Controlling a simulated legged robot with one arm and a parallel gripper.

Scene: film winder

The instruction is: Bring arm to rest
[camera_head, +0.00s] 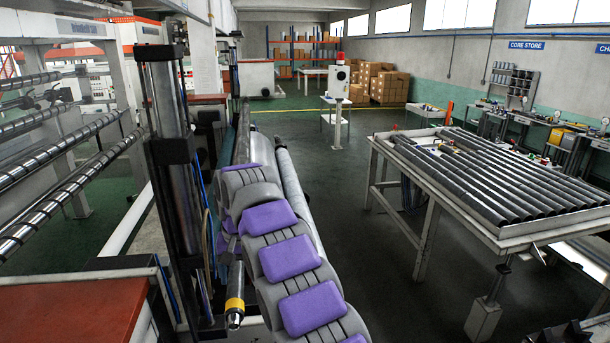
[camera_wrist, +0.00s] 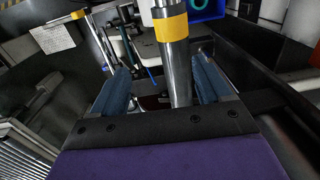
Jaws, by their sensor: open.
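My arm (camera_head: 288,257), grey with purple pads, reaches from the bottom of the head view up beside the winding machine. My gripper (camera_wrist: 162,82) shows in the wrist view with its two blue-padded fingers spread apart. A metal shaft with a yellow band (camera_wrist: 172,28) stands between the fingers in that picture; I cannot tell its distance, and no grip on it shows. A yellow-banded shaft end (camera_head: 235,305) also shows left of my arm in the head view. My gripper is not clearly seen in the head view, being hidden by the arm.
The machine's dark upright post (camera_head: 168,150) stands close left of my arm. A long grey roll (camera_head: 300,195) lies just right of it. A table with several dark tubes (camera_head: 490,233) stands at the right. The floor (camera_head: 335,180) between is open, with a post-mounted box (camera_head: 338,85) farther back.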

